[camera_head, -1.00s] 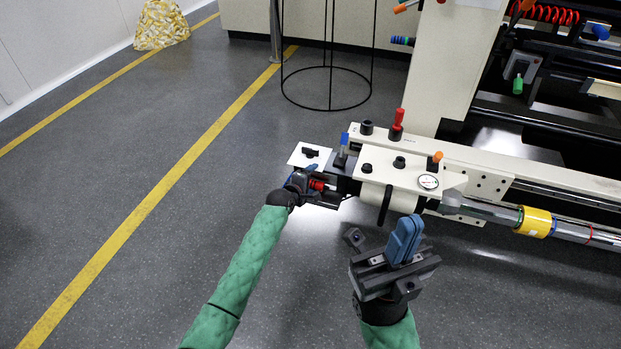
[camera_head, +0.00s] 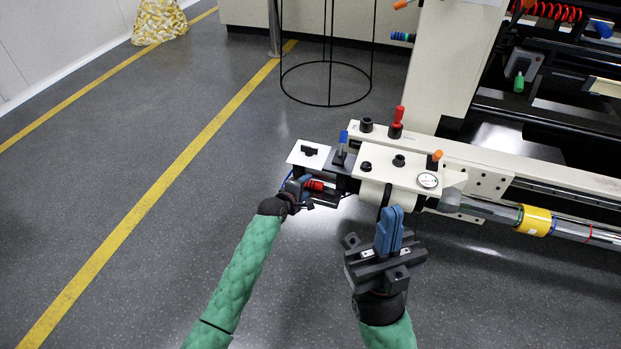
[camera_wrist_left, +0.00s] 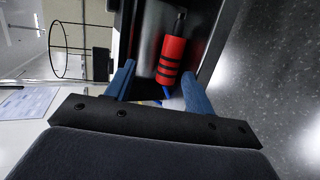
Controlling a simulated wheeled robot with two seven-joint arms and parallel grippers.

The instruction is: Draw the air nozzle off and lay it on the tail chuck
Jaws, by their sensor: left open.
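The air nozzle (camera_wrist_left: 171,60) is a red cylinder with black rings and a dark tip. It sits in a dark holder at the left end of the machine, and also shows in the head view (camera_head: 314,185). My left gripper (camera_wrist_left: 158,70) is open, its blue fingers on either side of the nozzle's near end with gaps showing. In the head view the left gripper (camera_head: 306,191) is at the holder's front. The likely tail chuck is the grey metal piece (camera_head: 451,200) at the bar's left end. My right gripper (camera_head: 390,230) appears shut and empty in front of the machine.
A bar with a yellow band (camera_head: 534,220) runs right.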

